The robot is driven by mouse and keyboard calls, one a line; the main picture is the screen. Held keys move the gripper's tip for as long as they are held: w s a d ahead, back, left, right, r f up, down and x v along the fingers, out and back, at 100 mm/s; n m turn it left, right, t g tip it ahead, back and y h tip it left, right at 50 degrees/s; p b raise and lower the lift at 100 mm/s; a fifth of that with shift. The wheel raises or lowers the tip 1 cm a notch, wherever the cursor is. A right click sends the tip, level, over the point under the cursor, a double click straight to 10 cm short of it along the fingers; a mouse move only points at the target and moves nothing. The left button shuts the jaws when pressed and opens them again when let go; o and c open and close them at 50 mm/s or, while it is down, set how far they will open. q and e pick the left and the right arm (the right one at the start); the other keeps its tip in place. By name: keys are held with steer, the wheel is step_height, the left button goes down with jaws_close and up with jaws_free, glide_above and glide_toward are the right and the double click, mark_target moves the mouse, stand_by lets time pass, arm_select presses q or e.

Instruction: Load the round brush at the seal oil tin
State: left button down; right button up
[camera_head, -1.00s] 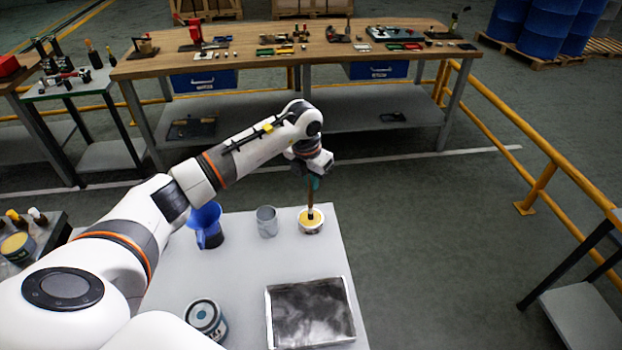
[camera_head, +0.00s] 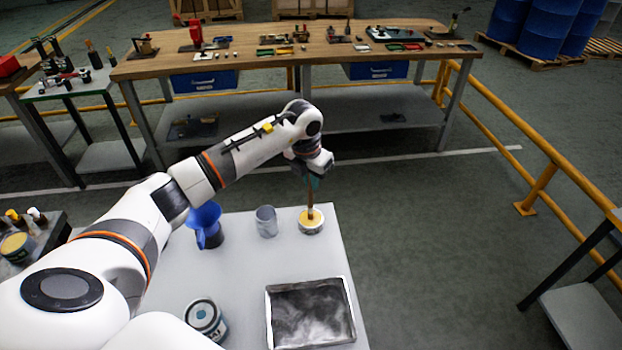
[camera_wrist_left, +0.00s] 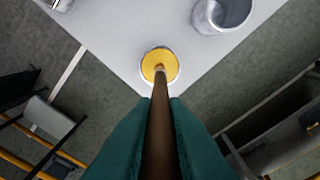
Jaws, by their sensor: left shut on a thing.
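My left gripper (camera_head: 311,180) is shut on the handle of the round brush (camera_head: 310,198) above the far right part of the grey table. The brush hangs upright, and its lower end is at the seal oil tin (camera_head: 311,226), an open tin with yellow contents. In the left wrist view, the brown brush handle (camera_wrist_left: 160,120) runs between the green fingers (camera_wrist_left: 160,115) to the yellow surface of the tin (camera_wrist_left: 146,65). The bristles are hidden, so I cannot tell how deep they sit. My right gripper is not in view.
On the grey table (camera_head: 245,275) stand an empty-looking metal cup (camera_head: 266,222), a blue funnel-like jug (camera_head: 206,226), a labelled tin (camera_head: 205,318) and a shallow metal tray (camera_head: 310,312). The table's middle is clear. A long workbench (camera_head: 300,52) and yellow railing (camera_head: 535,185) lie beyond.

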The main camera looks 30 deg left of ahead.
arm_select(q)
steer(key=shift+r+p, duration=2.15)
steer(key=shift+r, duration=1.35)
